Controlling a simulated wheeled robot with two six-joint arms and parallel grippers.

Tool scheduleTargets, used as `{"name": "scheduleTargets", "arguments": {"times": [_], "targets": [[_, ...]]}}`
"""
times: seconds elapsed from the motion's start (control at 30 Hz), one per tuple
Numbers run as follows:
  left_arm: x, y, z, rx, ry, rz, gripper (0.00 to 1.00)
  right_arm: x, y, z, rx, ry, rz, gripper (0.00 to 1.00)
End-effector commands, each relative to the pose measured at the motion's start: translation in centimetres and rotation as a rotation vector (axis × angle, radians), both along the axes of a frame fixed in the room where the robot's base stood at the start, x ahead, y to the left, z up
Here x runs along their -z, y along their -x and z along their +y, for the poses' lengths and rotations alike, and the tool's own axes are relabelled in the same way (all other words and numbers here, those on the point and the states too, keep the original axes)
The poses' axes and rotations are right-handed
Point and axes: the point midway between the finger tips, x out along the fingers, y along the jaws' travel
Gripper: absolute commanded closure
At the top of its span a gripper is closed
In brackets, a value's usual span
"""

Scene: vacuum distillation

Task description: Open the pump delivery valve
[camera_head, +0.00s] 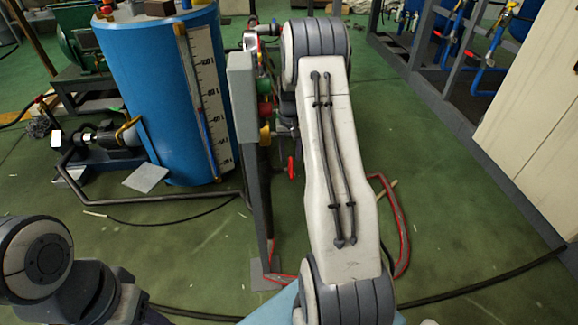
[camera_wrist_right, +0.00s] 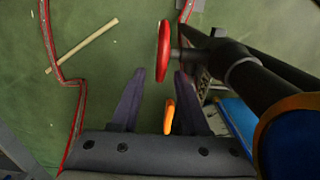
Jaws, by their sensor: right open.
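A red handwheel (camera_wrist_right: 164,48) shows nearly edge-on in the right wrist view, on a dark stem and pipe (camera_wrist_right: 228,62) coming from the right. I take it to be the delivery valve. My right gripper (camera_wrist_right: 159,72) is open, with its two dark fingers pointing at the wheel. The wheel's lower end appears between the fingertips; I cannot tell whether it touches them. In the head view a small red handle (camera_head: 291,168) shows just left of my right arm, which hides much of the pipework. My left wrist is at the lower left; its fingers are not visible.
A blue tank (camera_head: 165,95) with a white scale (camera_head: 208,90) stands at left, near a pump (camera_head: 100,135). A grey box on a post (camera_head: 242,95) carries coloured buttons. An orange part (camera_wrist_right: 169,117) shows between my right fingers.

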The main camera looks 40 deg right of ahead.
Motion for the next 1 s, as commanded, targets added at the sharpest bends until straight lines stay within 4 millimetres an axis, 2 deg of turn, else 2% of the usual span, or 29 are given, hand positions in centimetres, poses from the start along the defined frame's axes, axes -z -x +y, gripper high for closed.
{"name": "scheduleTargets", "arguments": {"times": [0.03,0.2,0.57,0.6,0.67,0.7,0.73,1.0], "targets": [[0.8,0.0,0.0,0.0,0.0,0.0,0.5,1.3,0.0,0.0,0.0,-0.001,0.002,0.55],[1.5,0.0,0.0,0.0,0.0,0.0,0.5,3.1,0.0,0.1,-0.001,-0.001,0.001,0.55],[1.6,0.0,0.0,0.0,0.0,0.0,0.5,3.6,-0.1,0.2,-0.003,0.0,0.0,0.55],[1.6,0.0,0.0,0.0,0.0,0.0,0.5,3.6,-0.1,0.2,-0.003,0.0,0.0,0.59],[1.6,0.0,0.0,0.0,0.0,0.0,0.5,3.6,-0.1,0.2,-0.003,0.0,0.0,0.82],[1.6,0.0,0.0,0.0,0.0,0.0,0.5,3.6,-0.1,0.2,-0.003,0.0,0.0,0.97],[1.6,0.0,0.0,0.0,0.0,0.0,0.5,3.6,-0.1,0.2,-0.003,0.0,0.0,1.0],[1.6,0.0,0.0,0.0,0.0,0.0,0.5,3.5,-0.1,0.2,-0.002,0.005,-0.008,1.0]]}}
